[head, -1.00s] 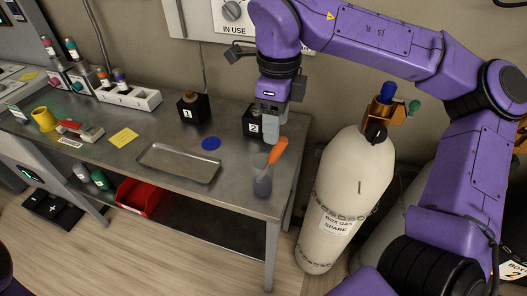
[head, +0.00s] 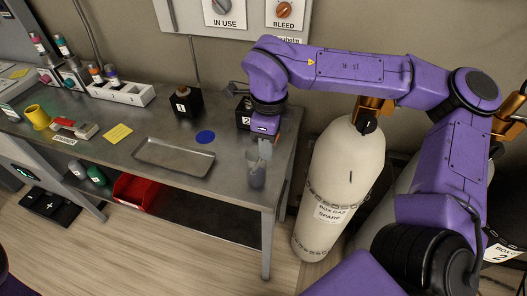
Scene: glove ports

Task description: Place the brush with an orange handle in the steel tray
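The steel tray (head: 174,166) lies flat and empty on the bench, left of the grey see-through cup (head: 257,179) near the bench's right end. My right gripper (head: 264,152) points down directly over the cup, its fingers at the cup's mouth. The orange brush handle does not show now; the gripper covers the place where it stuck up from the cup. I cannot tell whether the fingers are open or shut on it. My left gripper is out of view.
A blue disc (head: 206,137) lies between tray and cup. Black blocks marked 1 (head: 184,102) and 2 (head: 243,113) stand behind. A yellow note (head: 118,133) lies left of the tray. A white gas cylinder (head: 342,185) stands right of the bench.

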